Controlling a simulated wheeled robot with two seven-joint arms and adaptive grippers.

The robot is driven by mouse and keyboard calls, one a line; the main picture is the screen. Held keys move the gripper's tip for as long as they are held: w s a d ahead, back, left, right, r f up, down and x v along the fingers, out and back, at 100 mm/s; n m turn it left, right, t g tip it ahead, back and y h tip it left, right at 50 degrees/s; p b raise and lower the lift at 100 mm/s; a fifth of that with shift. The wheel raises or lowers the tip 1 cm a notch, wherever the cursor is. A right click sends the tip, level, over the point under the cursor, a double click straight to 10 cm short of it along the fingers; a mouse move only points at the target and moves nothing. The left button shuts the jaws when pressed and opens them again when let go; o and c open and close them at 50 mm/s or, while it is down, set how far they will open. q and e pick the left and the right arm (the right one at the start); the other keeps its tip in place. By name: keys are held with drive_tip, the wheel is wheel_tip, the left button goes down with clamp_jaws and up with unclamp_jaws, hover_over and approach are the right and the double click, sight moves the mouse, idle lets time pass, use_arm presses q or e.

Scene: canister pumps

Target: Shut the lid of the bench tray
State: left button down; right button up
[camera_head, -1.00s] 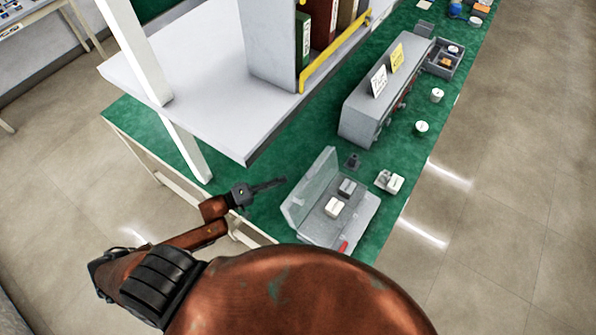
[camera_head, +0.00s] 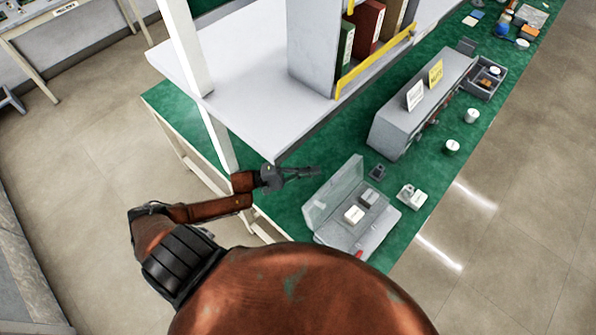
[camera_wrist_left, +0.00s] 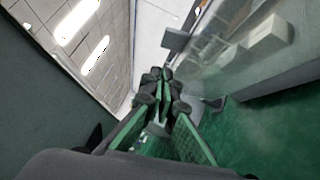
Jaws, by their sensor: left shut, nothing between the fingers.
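The bench tray (camera_head: 378,240) is a grey box on the green bench top. Its clear lid (camera_head: 333,190) stands open, raised along the tray's left side. Two small blocks, one white and one grey, lie in the tray, with a red piece at its near edge. My left gripper (camera_head: 318,171) is shut and empty, just behind and left of the lid's upper edge, apart from it as far as I can tell. In the left wrist view the shut fingers (camera_wrist_left: 165,78) point ahead, with the clear lid (camera_wrist_left: 225,60) to their right. My right gripper is not in view.
A small dark block (camera_head: 377,173) and a white device (camera_head: 411,196) stand beside the tray. A grey cabinet with signs (camera_head: 420,105) stands behind. A white shelf (camera_head: 240,85) and its post (camera_head: 218,140) are close to my left arm.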

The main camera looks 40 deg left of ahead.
sight(336, 174)
use_arm(q)
drive_tip(key=d, duration=0.1)
drive_tip(key=d+r+p, duration=0.1)
drive_tip(key=d, duration=0.1)
drive_tip(key=shift+d, duration=0.3)
drive_tip(key=shift+s+d+r, duration=0.1)
drive_tip(key=shift+d, duration=0.3)
drive_tip(key=shift+p, duration=0.3)
